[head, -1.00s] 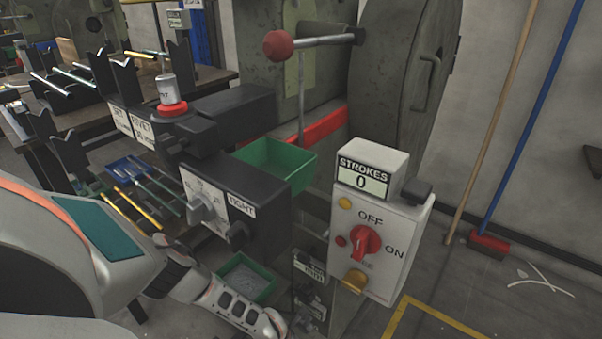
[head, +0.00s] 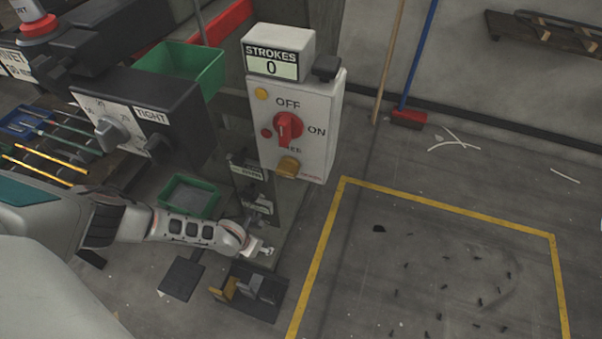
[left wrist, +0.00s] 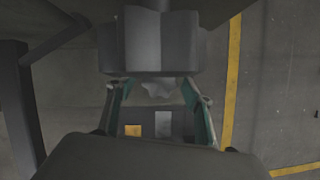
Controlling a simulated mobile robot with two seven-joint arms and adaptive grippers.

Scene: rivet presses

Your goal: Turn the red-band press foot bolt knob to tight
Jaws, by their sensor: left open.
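The press with the red band (head: 226,20) stands at the upper left of the head view. On its lower post is a dark, labelled fixture (head: 257,205); its lettering is too small to read. My left gripper (head: 264,249) is low beside this post. In the left wrist view, my open left gripper (left wrist: 157,92) has its two green-padded fingers on either side of a grey lobed knob (left wrist: 158,87) under a dark block (left wrist: 160,40). I cannot tell whether they touch it. The knob's marks are hidden. My right gripper is not in view.
Higher up is a black box (head: 185,110) with a dial and a TIGHT label. A white control box (head: 305,150) reads STROKES 0. Green bins (head: 190,195) and floor pedals (head: 250,290) are close to my arm.

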